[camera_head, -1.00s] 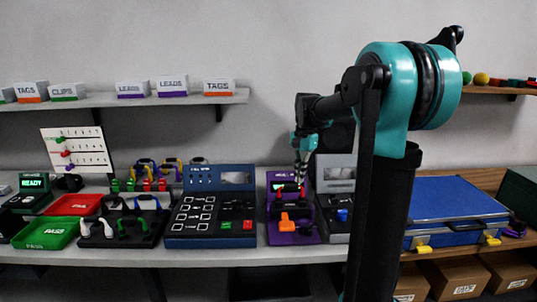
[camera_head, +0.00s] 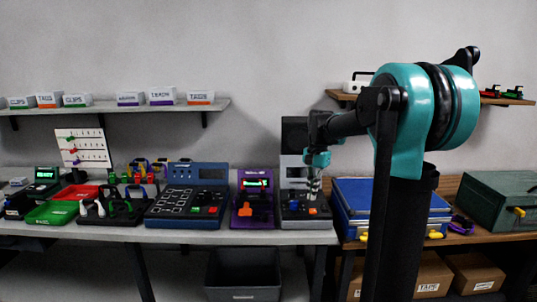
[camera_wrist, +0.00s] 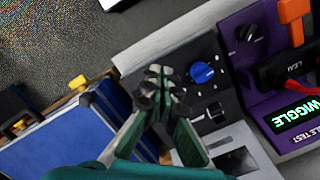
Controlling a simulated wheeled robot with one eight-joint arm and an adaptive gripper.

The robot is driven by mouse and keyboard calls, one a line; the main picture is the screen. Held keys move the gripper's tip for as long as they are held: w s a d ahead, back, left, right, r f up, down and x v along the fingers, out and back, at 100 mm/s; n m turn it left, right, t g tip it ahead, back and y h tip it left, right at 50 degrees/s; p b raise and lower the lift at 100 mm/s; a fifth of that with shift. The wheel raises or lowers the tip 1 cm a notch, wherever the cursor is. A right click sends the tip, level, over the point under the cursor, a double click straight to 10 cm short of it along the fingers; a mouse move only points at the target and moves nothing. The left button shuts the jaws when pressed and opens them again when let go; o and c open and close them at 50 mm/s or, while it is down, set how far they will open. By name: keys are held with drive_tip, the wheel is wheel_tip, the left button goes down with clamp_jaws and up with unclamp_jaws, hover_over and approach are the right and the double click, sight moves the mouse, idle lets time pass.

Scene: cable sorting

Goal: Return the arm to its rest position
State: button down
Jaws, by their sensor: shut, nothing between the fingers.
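My gripper (camera_head: 314,194) hangs from my teal and black arm (camera_head: 405,110), pointing down in front of the grey tester (camera_head: 292,172). Its fingers are closed together and empty. In the wrist view my gripper (camera_wrist: 158,72) appears above the grey tester's panel (camera_wrist: 205,110), beside its blue knob (camera_wrist: 201,72). I cannot tell whether the fingertips touch the panel. The purple tester (camera_head: 253,218) stands just left of my gripper, with a lit green screen (camera_head: 255,183) and an orange lever (camera_head: 245,210).
A blue case (camera_head: 352,190) with yellow latches lies right of the grey tester. A dark green box (camera_head: 500,195) stands farther right. A blue panel (camera_head: 187,195) and green tray (camera_head: 50,213) are to the left. Shelves (camera_head: 120,107) hang behind.

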drive_tip(key=s+d+f+n+t, duration=0.2)
drive_tip(key=s+f+n, duration=0.2)
drive_tip(key=s+f, duration=0.5)
drive_tip(key=s+d+f+n+t, duration=0.2)
drive_tip(key=s+f, duration=0.7)
drive_tip(key=s, duration=0.5)
drive_tip(key=shift+s+d+n+t+h, duration=0.15)
drive_tip(key=shift+s+n+t+h, duration=0.2)
drive_tip(key=shift+n+t, duration=0.55)
drive_tip(key=shift+w, duration=0.1)
